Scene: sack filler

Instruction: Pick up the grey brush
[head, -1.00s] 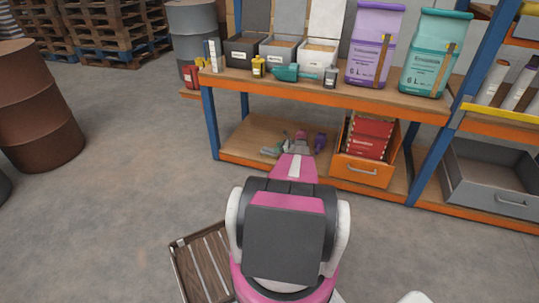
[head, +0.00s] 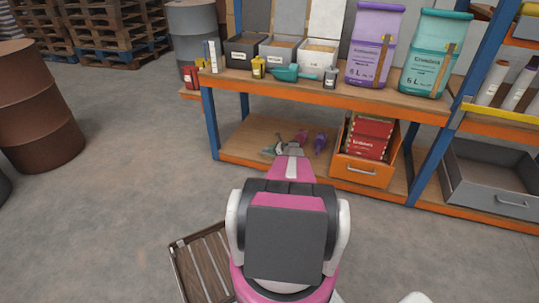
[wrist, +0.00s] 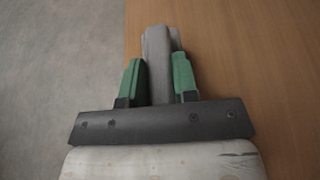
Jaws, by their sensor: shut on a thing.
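The grey brush (wrist: 158,42) shows in the wrist view as a long grey piece between the two green fingertips. My gripper (wrist: 158,78) is shut on it. The brush points away from the gripper, along the edge of the wooden lower shelf, with floor to its left. In the head view my gripper (head: 280,150) is at the lower shelf, left of the orange drawer. The brush is too small there to tell apart clearly from the gripper. Whether it touches the shelf I cannot tell.
On the lower shelf (head: 238,140), a pink item (head: 302,135) and a purple item (head: 320,142) lie close behind and right of my gripper. The orange drawer (head: 352,170) holds red packs. The upper shelf (head: 300,88) hangs above. A slatted wooden crate (head: 203,262) stands on the floor.

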